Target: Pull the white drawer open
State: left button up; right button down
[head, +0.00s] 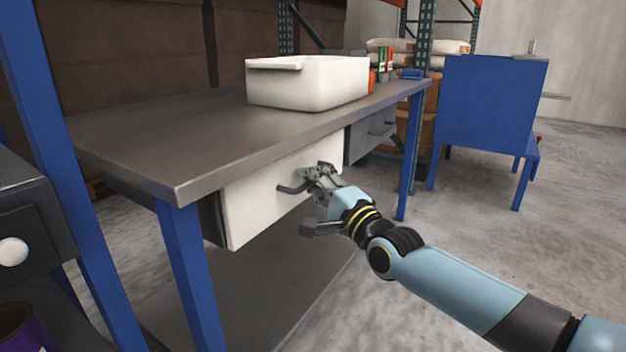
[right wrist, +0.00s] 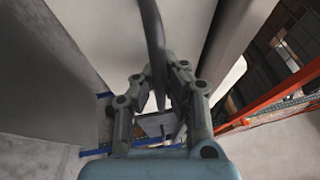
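The white drawer (head: 262,205) hangs under the near part of the grey-topped table. Its front panel is roughly in line with the table's edge, with no clear gap showing. Its dark bar handle (head: 291,189) sticks out from the front. My right gripper (head: 316,173) is at the handle, its fingers on either side of the bar and close against it. In the right wrist view the handle (right wrist: 154,35) runs down between the two fingertips (right wrist: 160,70), and the pale drawer front lies beyond. My left gripper is not in view.
The table (head: 190,135) has blue legs and carries a white bin (head: 320,85). A grey drawer (head: 368,138) hangs farther along. A dark cabinet (head: 35,215) is at the left. Floor is clear at the right.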

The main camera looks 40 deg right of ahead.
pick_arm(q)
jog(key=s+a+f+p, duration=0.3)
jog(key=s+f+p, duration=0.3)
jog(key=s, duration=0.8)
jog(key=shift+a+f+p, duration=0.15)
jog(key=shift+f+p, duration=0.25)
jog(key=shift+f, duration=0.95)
pick_arm(e)
jog(key=s+d, duration=0.4)
jog(key=s, duration=0.6)
jog(key=s+d, duration=0.4)
jog(key=s, duration=0.6)
jog(key=shift+s+d+f, duration=0.2)
jog(key=shift+s+d, duration=0.05)
jog(key=shift+s, duration=0.05)
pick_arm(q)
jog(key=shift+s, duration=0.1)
pick_arm(e)
jog(key=c, duration=1.4)
grip_release()
jog(key=shift+r, duration=0.1)
jog(key=s, duration=0.4)
jog(key=s+f, duration=0.1)
jog(key=s, duration=0.3)
jog(key=s+f, duration=0.1)
jog(key=s, duration=0.2)
jog(key=shift+s+a, duration=0.1)
jog(key=shift+s, duration=0.3)
